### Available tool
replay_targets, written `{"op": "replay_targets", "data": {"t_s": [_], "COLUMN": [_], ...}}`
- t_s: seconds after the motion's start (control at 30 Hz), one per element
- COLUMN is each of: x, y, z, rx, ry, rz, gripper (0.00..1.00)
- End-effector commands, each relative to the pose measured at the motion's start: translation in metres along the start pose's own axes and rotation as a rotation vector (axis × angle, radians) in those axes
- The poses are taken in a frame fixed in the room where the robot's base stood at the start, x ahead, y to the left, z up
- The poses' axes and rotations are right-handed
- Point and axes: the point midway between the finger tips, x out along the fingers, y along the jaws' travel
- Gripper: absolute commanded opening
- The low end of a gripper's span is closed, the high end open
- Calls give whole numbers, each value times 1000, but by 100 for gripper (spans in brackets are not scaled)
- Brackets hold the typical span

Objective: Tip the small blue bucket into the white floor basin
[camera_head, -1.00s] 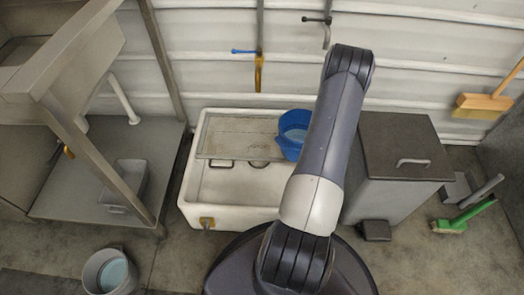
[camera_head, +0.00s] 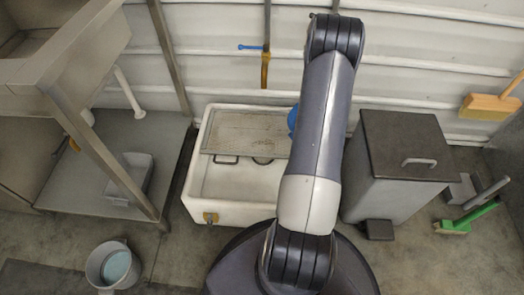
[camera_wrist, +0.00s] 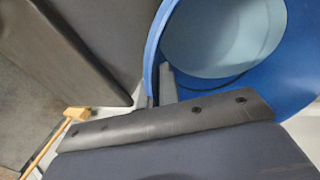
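The small blue bucket (camera_head: 293,118) is mostly hidden behind my arm in the head view, at the back right of the basin; only a sliver of its left side shows. In the wrist view the bucket (camera_wrist: 296,85) fills the upper right, with pale grey-blue contents inside. My gripper (camera_wrist: 158,88) has its fingers at the bucket's wall, one inside and one outside, and appears shut on it. The white floor basin (camera_head: 235,213) stands against the wall. Its open front part looks empty. I cannot tell how far the bucket is tilted.
A grate (camera_head: 247,132) covers the back of the basin. A grey pedal bin (camera_head: 400,190) stands close on its right, a steel sink stand (camera_head: 150,190) on its left. A grey bucket (camera_head: 97,270) stands on the floor at front left.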

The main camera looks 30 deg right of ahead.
Motion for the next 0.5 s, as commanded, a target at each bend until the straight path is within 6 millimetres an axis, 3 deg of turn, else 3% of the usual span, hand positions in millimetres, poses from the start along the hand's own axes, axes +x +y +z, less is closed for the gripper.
{"op": "replay_targets", "data": {"t_s": [0.37, 0.5], "x": [-35, -46], "y": [-12, -26], "z": [1, 4], "rx": [-9, -15], "ry": [90, 129], "rz": [308, 456], "gripper": [0, 0]}}
